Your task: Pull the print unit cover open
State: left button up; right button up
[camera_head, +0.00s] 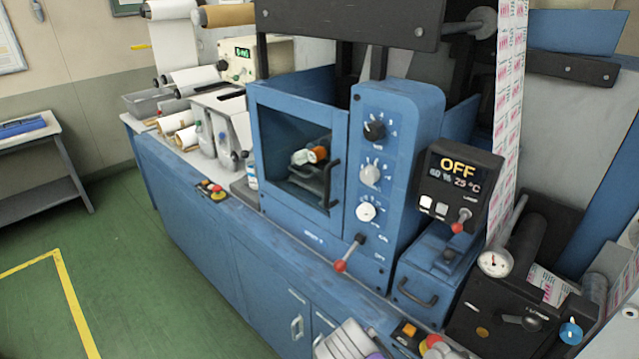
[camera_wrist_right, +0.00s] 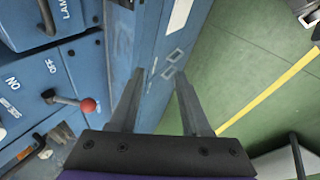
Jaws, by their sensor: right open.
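The print unit cover (camera_head: 298,150) is a blue-framed window door on the front of the blue machine, left of the knob panel. It appears shut. Its black vertical handle (camera_head: 330,185) is near the right edge of the frame. Behind the pane a white and orange item shows. My right gripper (camera_wrist_right: 160,75) is open and empty in the right wrist view, with its fingers over the blue cabinet front. My left gripper is not in view.
A red-knobbed lever (camera_head: 347,257) sticks out below the cover, and also shows in the wrist view (camera_wrist_right: 72,101). A blue drawer (camera_head: 432,275) with a black handle is to its right. A red button (camera_head: 217,191) sits on the bench edge. Green floor is free at left.

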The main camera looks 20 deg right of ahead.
jog(key=w+d+r+n+h, duration=0.35)
jog(key=w+r+n, duration=0.3)
jog(key=w, duration=0.25)
jog(key=n+t+h+b, duration=0.2)
jog(key=n+t+h, duration=0.3)
jog(key=n+h, duration=0.5)
send_near(326, 187)
jog(key=r+n+y, duration=0.2)
jog(key=shift+m, duration=0.25)
jog(key=x, duration=0.3)
jog(key=p+x, duration=0.1)
jog(key=x, duration=0.6)
jog(key=shift+d+f, duration=0.3)
jog(key=shift+d, duration=0.05)
grip_shut()
